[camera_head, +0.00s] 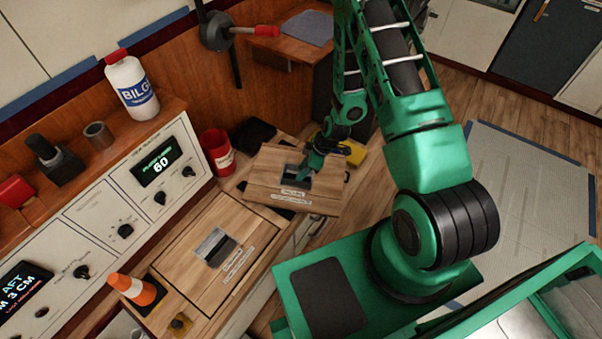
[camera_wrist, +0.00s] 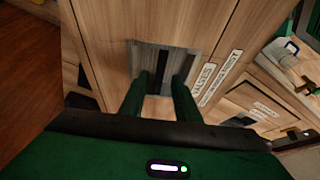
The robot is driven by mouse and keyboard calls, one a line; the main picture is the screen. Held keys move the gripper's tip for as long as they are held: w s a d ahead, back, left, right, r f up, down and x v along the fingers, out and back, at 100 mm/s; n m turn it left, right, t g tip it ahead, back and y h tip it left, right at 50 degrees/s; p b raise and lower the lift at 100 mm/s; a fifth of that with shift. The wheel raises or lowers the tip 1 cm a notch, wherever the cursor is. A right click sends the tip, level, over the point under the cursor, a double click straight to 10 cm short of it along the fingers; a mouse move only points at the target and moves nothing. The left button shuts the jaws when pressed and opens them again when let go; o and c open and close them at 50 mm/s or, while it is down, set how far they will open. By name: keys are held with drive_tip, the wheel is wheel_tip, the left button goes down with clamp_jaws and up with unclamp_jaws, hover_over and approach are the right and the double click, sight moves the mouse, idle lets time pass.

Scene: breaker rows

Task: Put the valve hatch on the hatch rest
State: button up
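A wooden hatch (camera_head: 268,168) with a grey inset handle plate and white labels lies at an angle to the counter, dark material showing along its edges. It fills much of the wrist view (camera_wrist: 110,30); its label seems to read "VALVES". My gripper (camera_head: 308,168) is at its handle. In the wrist view my two fingers (camera_wrist: 160,85) stand on either side of a dark bar (camera_wrist: 161,65) in the grey plate. Whether they press on it is unclear. I cannot tell whether the hatch is lifted or supported, nor which thing is the hatch rest.
A second wooden hatch (camera_head: 190,245) lies flat in the counter. A red cup (camera_head: 217,152), an orange cone (camera_head: 132,288) and a yellow object (camera_head: 354,152) are nearby. A control panel (camera_head: 95,215) lines the left, with a white bottle (camera_head: 131,85) above. Open floor (camera_head: 520,190) is to the right.

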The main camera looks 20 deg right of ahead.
drive_tip(key=v, duration=0.9)
drive_tip(key=s+d+r+m+h, duration=0.1)
drive_tip(key=s+d+r+m, duration=0.15)
drive_tip(key=r, duration=0.45)
drive_tip(key=s+d+r+m+g+h, duration=0.1)
drive_tip(key=s+d+r+m, duration=0.2)
drive_tip(key=r, duration=0.4)
drive_tip(key=s+d+r+m+h, duration=0.1)
drive_tip(key=s+d+r, duration=0.1)
drive_tip(key=d+r, duration=0.35)
drive_tip(key=s+r+m+g, duration=0.1)
drive_tip(key=s+r+m, duration=1)
drive_tip(key=s+r, duration=0.5)
drive_tip(key=s+d, duration=0.1)
drive_tip(key=s, duration=0.3)
drive_tip(key=shift+s+r+g, duration=0.25)
drive_tip(key=shift+s+g, duration=0.05)
drive_tip(key=shift+s, duration=0.05)
